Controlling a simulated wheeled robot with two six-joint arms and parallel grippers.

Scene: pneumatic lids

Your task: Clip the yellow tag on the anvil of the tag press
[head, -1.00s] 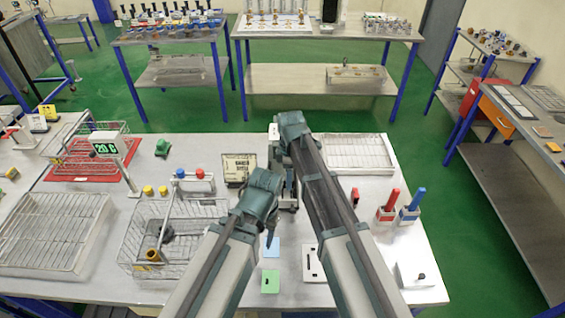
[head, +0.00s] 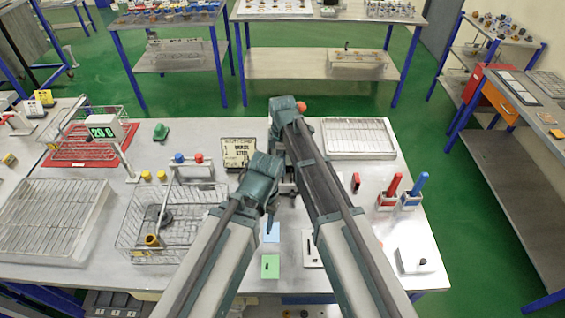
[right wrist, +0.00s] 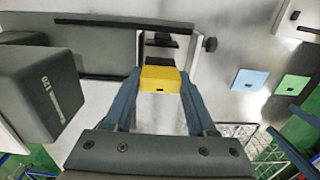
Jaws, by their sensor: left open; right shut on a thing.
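The yellow tag (right wrist: 160,78) is between the two blue-grey fingers of my right gripper (right wrist: 160,92), which is shut on it. In the right wrist view the tag's far edge is close to a pale block with a dark slot (right wrist: 158,43), seemingly part of the tag press. I cannot tell whether they touch. In the head view my arms hide the tag, my right fingertips and most of the press. My left gripper (head: 270,220) is open and empty, above the table near the blue card (head: 271,233).
A green card (head: 270,267) lies in front of the blue one. A wire basket (head: 130,240) stands left, a dark-lettered panel (head: 237,153) behind my left gripper.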

